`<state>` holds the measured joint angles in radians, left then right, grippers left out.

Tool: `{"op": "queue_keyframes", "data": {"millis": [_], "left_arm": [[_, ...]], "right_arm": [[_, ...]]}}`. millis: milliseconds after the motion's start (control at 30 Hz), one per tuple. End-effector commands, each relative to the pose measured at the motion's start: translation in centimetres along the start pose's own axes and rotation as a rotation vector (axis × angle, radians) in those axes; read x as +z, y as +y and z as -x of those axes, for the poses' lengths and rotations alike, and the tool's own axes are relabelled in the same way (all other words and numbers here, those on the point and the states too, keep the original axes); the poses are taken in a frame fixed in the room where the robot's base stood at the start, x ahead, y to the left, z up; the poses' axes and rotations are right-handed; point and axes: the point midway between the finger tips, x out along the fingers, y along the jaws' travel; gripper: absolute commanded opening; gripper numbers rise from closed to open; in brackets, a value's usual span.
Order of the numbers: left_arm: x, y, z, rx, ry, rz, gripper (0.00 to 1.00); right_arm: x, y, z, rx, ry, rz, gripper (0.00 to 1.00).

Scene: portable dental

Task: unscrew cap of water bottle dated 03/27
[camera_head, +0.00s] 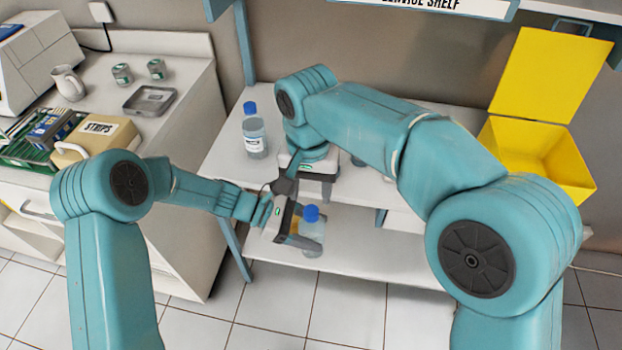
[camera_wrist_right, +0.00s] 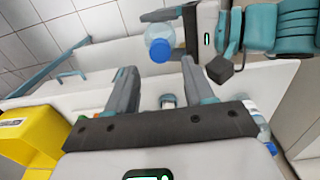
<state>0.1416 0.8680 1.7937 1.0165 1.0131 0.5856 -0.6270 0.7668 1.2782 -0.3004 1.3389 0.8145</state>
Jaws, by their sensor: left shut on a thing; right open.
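A clear water bottle with a blue cap (camera_head: 311,213) is held upright by my left gripper (camera_head: 297,228), which is shut around its body. In the right wrist view the same blue cap (camera_wrist_right: 160,51) faces the camera, just beyond the fingertips. My right gripper (camera_head: 308,188) is open and empty, a little above the held bottle and apart from it; its two fingers (camera_wrist_right: 157,72) spread in the right wrist view. A second blue-capped bottle (camera_head: 254,138) with a white label stands on the shelf. No date is readable on either bottle.
The white shelf (camera_head: 228,158) stands behind the held bottle. A yellow open box (camera_head: 549,165) sits at the right.

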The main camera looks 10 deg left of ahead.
Motion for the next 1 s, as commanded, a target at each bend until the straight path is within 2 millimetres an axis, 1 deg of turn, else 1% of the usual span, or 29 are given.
{"op": "queue_keyframes", "data": {"millis": [33,100,200,300,433,667,700,767,800,833,867,1000], "left_arm": [[0.1,0.0,0.0,0.0,-0.001,0.0,0.0],[0.1,0.0,0.0,0.0,-0.001,0.0,0.0],[0.1,0.0,0.0,0.0,-0.001,0.0,0.0],[0.1,0.0,0.0,0.0,-0.001,0.0,0.0],[0.1,0.0,0.0,0.0,-0.001,0.0,0.0],[0.1,0.0,0.0,0.0,-0.001,-0.001,0.0],[0.1,0.0,0.0,0.0,-0.001,0.0,0.0],[0.1,0.0,0.0,0.0,-0.001,0.0,0.0],[0.1,0.0,0.0,0.0,-0.001,0.0,0.0],[0.1,0.0,0.0,0.0,-0.001,0.0,0.0],[0.1,0.0,0.0,0.0,-0.001,0.0,0.0],[0.1,0.0,0.0,0.0,-0.001,0.0,0.0]], "right_arm": [[0.0,0.1,-1.0,0.003,-0.003,0.0,0.53],[0.0,0.1,-2.2,0.003,-0.002,0.0,0.53],[0.0,0.1,-3.7,0.003,-0.002,0.002,0.53],[0.0,0.1,-4.8,0.001,-0.001,0.002,0.53],[0.0,0.1,-5.5,0.0,-0.001,0.002,0.53],[0.0,0.0,-5.5,-0.001,0.0,0.002,0.53],[0.0,0.0,-5.5,-0.001,0.0,0.002,0.46],[0.0,0.0,-5.5,-0.001,0.0,0.002,0.27],[0.0,0.0,-5.5,-0.001,0.0,0.002,0.14],[0.0,0.0,-5.5,-0.001,0.0,0.002,0.04],[0.0,0.0,-5.5,-0.001,0.0,0.002,0.0],[0.0,0.0,-5.5,-0.001,0.0,0.003,0.0]]}}
